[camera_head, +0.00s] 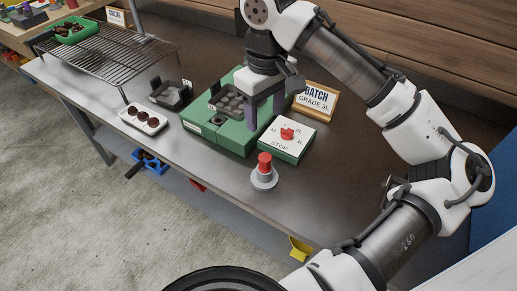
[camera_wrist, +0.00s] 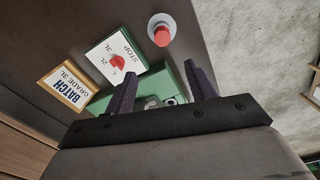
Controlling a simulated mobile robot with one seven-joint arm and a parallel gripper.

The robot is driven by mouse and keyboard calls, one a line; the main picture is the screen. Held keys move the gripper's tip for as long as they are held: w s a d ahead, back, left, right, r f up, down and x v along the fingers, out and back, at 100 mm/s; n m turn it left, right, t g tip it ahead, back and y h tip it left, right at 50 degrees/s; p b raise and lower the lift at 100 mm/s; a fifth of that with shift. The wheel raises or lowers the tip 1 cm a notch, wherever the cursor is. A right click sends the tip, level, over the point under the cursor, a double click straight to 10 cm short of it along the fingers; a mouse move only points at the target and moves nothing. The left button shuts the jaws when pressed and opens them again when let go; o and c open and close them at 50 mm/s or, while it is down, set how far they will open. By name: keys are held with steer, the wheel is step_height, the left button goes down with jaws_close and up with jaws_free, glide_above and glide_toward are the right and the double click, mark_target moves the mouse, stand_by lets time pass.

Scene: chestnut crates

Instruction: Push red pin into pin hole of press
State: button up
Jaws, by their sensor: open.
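The red pin (camera_head: 264,162) stands upright in a grey round holder (camera_head: 265,181) on the bench, in front of the dial box. It also shows at the top of the wrist view (camera_wrist: 161,34). The green press (camera_head: 228,137) stands left of the pin, with a dark tray (camera_head: 232,101) on top. My gripper (camera_head: 265,114) is open and empty, fingers pointing down over the press's right part. In the wrist view, a grey round fitting (camera_wrist: 152,102) on the press shows between the fingers; I cannot tell whether it is the pin hole.
A white-topped dial box (camera_head: 296,143) with a red knob (camera_head: 287,133) stands right of the press, close to my gripper. A batch sign (camera_head: 316,100) is behind it. A white tray (camera_head: 143,119) and a wire rack (camera_head: 105,58) are left. The bench right of the pin is clear.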

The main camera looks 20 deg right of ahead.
glide_above(265, 157)
steer(key=f, duration=0.8)
steer(key=shift+w+d+p, duration=0.1)
steer(key=shift+w+p, duration=0.2)
steer(key=shift+w, duration=0.1)
steer(key=shift+s+f+p, duration=0.2)
steer(key=shift+f+p, duration=0.1)
steer(key=shift+f, duration=1.1)
steer(key=shift+s+f+p, duration=0.15)
steer(key=shift+f+p, duration=0.1)
steer(key=shift+f, duration=1.15)
steer(key=c, duration=1.1)
steer(key=shift+r, duration=0.1)
step_height(265, 157, up, 20)
steer(key=shift+b, duration=0.55)
